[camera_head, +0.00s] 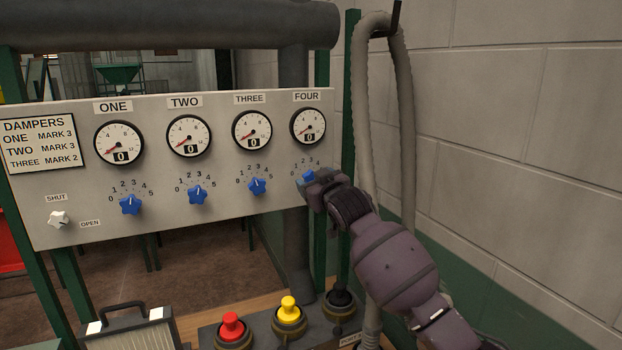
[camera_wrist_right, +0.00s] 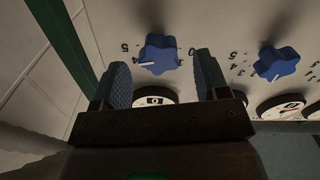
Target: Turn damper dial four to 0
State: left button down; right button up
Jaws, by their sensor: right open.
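Damper dial four, a blue star-shaped knob (camera_head: 308,176), sits under the FOUR gauge at the panel's right end. My right gripper (camera_head: 318,186) is at this knob and partly covers it in the head view. In the right wrist view, which is upside down, the gripper (camera_wrist_right: 162,72) is open, with the blue knob (camera_wrist_right: 159,50) showing between and just beyond its two fingers. Contact cannot be told. The knob's white mark lies on the side of the 5, away from the 0. My left gripper is not in view.
Dials one (camera_head: 130,205), two (camera_head: 197,195) and three (camera_head: 257,186) are to the left; dial three also shows in the wrist view (camera_wrist_right: 277,62). A green post (camera_head: 348,120) and grey hose (camera_head: 405,120) stand at right. Red (camera_head: 232,326) and yellow (camera_head: 289,308) buttons are below.

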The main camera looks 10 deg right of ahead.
jog(key=shift+w+a, duration=0.15)
jog(key=shift+w, duration=0.55)
jog(key=shift+w+a, duration=0.15)
jog(key=shift+w, duration=0.55)
jog(key=c, duration=0.9)
